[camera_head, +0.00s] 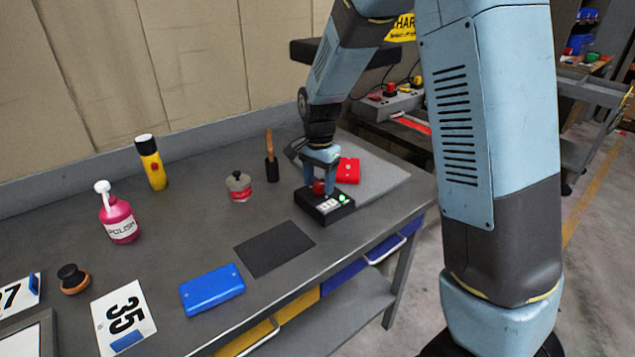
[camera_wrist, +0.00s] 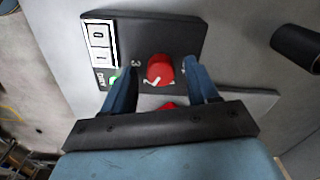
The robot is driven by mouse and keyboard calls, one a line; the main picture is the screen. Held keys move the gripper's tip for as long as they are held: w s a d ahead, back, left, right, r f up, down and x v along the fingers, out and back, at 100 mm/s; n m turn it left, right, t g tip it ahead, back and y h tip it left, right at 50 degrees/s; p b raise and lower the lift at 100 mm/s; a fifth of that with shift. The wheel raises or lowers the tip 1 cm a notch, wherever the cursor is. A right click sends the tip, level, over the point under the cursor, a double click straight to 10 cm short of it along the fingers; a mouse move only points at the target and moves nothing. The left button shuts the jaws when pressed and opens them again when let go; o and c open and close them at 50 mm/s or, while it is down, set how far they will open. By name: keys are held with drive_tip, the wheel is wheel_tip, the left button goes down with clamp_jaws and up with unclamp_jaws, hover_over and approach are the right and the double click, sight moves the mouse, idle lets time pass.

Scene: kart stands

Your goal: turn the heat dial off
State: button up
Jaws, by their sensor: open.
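The heat dial is a red round knob (camera_wrist: 160,67) with a white pointer mark, on a black control box (camera_head: 325,209). Its red also shows in the head view (camera_head: 318,187). The box carries a white panel (camera_wrist: 100,42) and a green light (camera_wrist: 113,79), which also shows in the head view (camera_head: 343,198). A small "3" is printed left of the dial. My gripper (camera_wrist: 160,80) is open, its two blue fingers pointing at the box, one on each side of the dial. I cannot tell whether either finger touches it.
A red case (camera_head: 348,170) lies right behind the box. A brush (camera_head: 271,160) and a small red-labelled jar (camera_head: 238,186) stand to the left. A dark mat (camera_head: 274,248) and blue case (camera_head: 212,290) lie in front left. A black cylinder (camera_wrist: 298,47) is near in the wrist view.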

drive_tip(key=shift+f, duration=0.35)
